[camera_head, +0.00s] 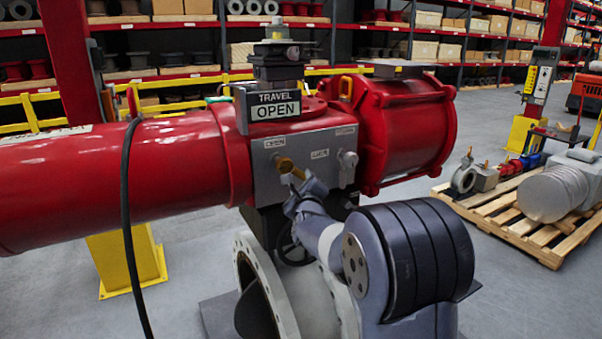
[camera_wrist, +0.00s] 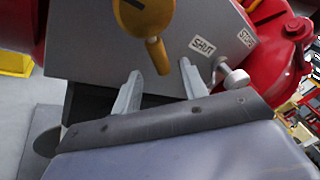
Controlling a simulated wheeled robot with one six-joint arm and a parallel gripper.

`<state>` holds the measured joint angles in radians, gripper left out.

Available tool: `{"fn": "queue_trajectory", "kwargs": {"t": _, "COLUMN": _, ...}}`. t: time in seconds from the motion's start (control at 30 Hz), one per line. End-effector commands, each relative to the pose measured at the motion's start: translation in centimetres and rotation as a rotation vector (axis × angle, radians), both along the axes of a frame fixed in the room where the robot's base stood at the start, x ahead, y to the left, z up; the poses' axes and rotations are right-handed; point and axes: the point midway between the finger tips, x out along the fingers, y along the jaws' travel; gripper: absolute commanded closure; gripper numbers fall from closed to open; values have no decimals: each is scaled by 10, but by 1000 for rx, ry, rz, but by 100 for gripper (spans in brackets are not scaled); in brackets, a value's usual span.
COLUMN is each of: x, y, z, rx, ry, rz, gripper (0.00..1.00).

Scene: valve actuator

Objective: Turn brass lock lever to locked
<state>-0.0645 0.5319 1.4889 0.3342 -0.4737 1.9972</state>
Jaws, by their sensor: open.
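The brass lock lever (camera_wrist: 156,52) hangs from a round yellow-brass hub (camera_wrist: 147,14) on the grey plate of the red actuator. In the wrist view it points down and slightly right. In the head view the lever (camera_head: 288,165) is small and partly covered by my arm. My gripper (camera_wrist: 161,68) is open, one finger on each side of the lever's lower end in the picture. I see no finger clearly touching it, and depth is hard to judge. In the head view my gripper (camera_head: 306,183) is just below and right of the lever.
An OPEN label (camera_head: 274,143) is above the lever. The travel indicator (camera_head: 276,105) reads OPEN. A black cable (camera_head: 127,220) hangs at left. A pallet (camera_head: 500,215) stands at right.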

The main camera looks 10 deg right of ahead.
Motion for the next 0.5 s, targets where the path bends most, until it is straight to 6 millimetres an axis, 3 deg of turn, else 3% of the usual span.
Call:
{"fn": "queue_trajectory", "kwargs": {"t": 0.2, "x": 25, "y": -2, "z": 1, "rx": -1, "ry": 1, "rz": 0, "gripper": 59}}
{"fn": "queue_trajectory", "kwargs": {"t": 0.5, "x": 35, "y": -3, "z": 0, "rx": -1, "ry": 1, "rz": 1, "gripper": 59}}
